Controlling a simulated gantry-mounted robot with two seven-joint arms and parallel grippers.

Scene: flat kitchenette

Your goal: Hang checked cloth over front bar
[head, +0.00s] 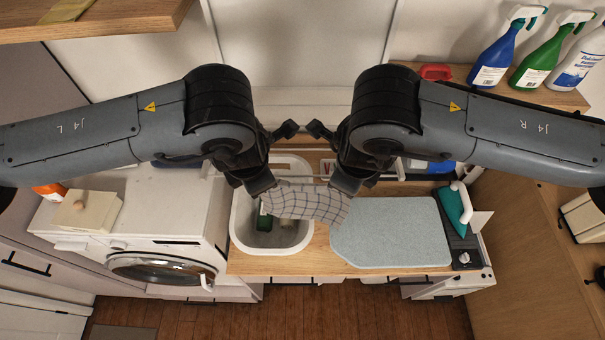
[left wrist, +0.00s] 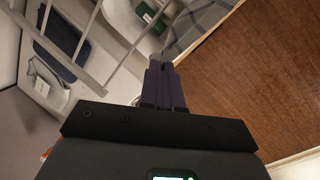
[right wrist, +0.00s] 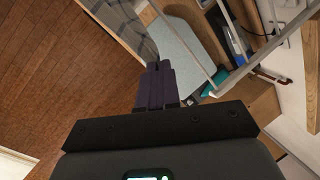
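The checked cloth (head: 305,201), white-grey with dark lines, is stretched between my two grippers in the head view and hangs above the white basin. My left gripper (head: 262,187) is shut on its left end, my right gripper (head: 346,186) on its right end. The cloth also shows beyond the fingertips in the left wrist view (left wrist: 192,28) and right wrist view (right wrist: 132,28). Thin metal rack bars show in the left wrist view (left wrist: 99,77) and right wrist view (right wrist: 268,42). In the head view my arms and the cloth largely hide the rack; which bar is the front one is unclear.
The white basin (head: 240,228) holds a green bottle (head: 264,219). A pale blue ironing pad (head: 392,235) lies to its right, with a teal iron (head: 453,205) beyond. A washing machine (head: 160,225) stands at left. Spray bottles (head: 496,50) stand on the upper-right shelf.

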